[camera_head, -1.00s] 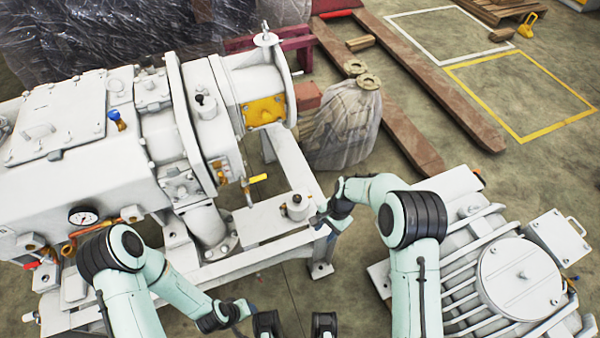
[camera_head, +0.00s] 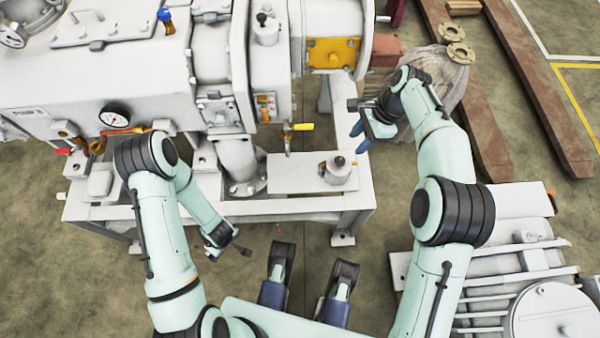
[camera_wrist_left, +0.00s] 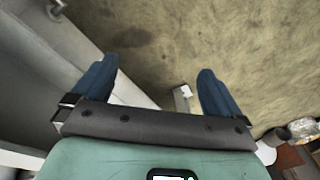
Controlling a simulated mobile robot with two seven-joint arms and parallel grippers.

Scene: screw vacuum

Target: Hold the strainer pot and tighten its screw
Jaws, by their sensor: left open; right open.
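The strainer pot (camera_head: 338,172) is a small grey cylinder with a darker knob on top, which may be its screw. It stands upright on a flat white plate (camera_head: 295,178) of the machine frame. My right gripper (camera_head: 362,140) is open and empty above and slightly right of the pot in the head view, apart from it in the picture. My left gripper (camera_wrist_left: 158,68) is open and empty over the floor in the left wrist view. In the head view, the left wrist is left of the pot and low, and its fingers are hard to make out.
The large white machine (camera_head: 105,75) with a gauge (camera_head: 115,117) fills the back left. A yellow-tipped lever (camera_head: 303,127) sticks out left of the pot. A finned motor (camera_head: 540,275) stands at the right. Brown beams (camera_head: 540,95) and a plastic-wrapped object (camera_head: 440,75) lie behind.

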